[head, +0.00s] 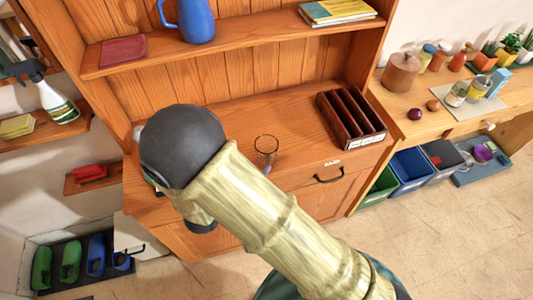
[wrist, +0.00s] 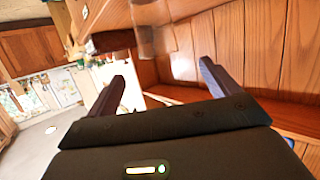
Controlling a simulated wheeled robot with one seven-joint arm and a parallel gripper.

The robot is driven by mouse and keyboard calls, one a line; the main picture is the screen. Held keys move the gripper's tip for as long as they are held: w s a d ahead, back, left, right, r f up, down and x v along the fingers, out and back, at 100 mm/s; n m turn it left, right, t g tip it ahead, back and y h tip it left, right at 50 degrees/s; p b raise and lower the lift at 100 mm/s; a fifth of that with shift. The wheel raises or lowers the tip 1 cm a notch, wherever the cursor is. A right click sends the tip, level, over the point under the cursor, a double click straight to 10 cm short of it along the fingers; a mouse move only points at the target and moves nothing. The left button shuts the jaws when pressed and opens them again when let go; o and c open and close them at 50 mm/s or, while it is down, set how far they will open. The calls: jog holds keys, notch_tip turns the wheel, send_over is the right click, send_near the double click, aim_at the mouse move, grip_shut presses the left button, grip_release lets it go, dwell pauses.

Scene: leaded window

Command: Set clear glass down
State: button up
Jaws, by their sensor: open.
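The clear glass (head: 266,147) stands upright on the wooden cabinet's counter (head: 235,118), near its front edge and to the right of my arm in the head view. In the wrist view a see-through shape, which looks like the glass (wrist: 155,42), shows beyond the fingertips, not clasped between them. My gripper (wrist: 163,82) is open, with its two dark fingers apart and nothing held. In the head view my arm covers most of the gripper and part of the counter's left side.
A dark slotted organizer (head: 350,119) stands on the counter right of the glass. Bare counter lies between glass and organizer.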

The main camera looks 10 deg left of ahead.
jog(key=p, duration=0.1)
send_near(271, 141)
jog(key=w, duration=0.1)
jog(key=shift+w+d+f, duration=0.1)
jog(key=shift+w+f, duration=0.05)
jog(key=shift+w, duration=0.2)
jog(key=shift+w, duration=0.1)
jog(key=shift+p+x, duration=1.05)
jog(key=shift+x, duration=1.45)
jog(key=shift+d+f, duration=0.2)
jog(key=shift+a, duration=0.1)
jog(key=c, duration=1.7)
jog(key=shift+o, duration=0.2)
jog(key=shift+r, duration=0.1)
jog(key=shift+r, duration=0.1)
notch_tip(271, 141, up, 10)
jog(key=b, duration=0.1)
jog(key=shift+b, duration=0.3)
